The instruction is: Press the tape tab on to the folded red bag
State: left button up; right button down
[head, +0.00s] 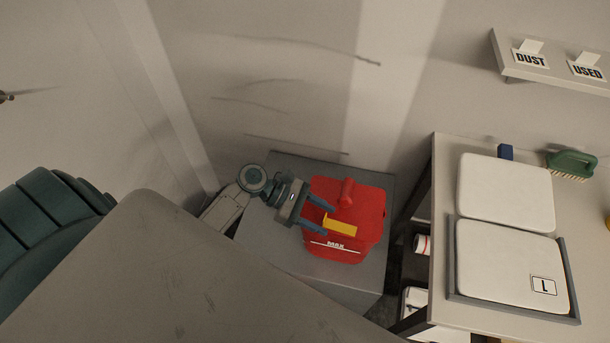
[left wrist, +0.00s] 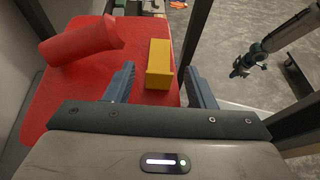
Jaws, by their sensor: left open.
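The red bag (head: 365,205) stands on a grey cabinet top, with a red rolled or folded part (head: 347,193) rising from its top. The bag also fills the left of the left wrist view (left wrist: 55,100), where the roll (left wrist: 85,42) lies at upper left. A yellow tape tab (head: 340,228) sits at the bag's top, above the printed MAX line. My left gripper (head: 316,214) is open, its fingers on either side of the yellow tab (left wrist: 158,65); contact cannot be told. My right gripper (left wrist: 240,66) shows small and distant, its jaws unclear.
The cabinet top (head: 300,170) stands against the wall. To the right, a bench (head: 446,150) holds two white pads (head: 506,190), a green brush (head: 571,163) and a blue block (head: 505,152). A shelf (head: 555,75) with DUST and USED cards is above.

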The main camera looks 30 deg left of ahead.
pick_arm(q)
jog(key=b+v, duration=0.2)
jog(key=v, duration=0.8)
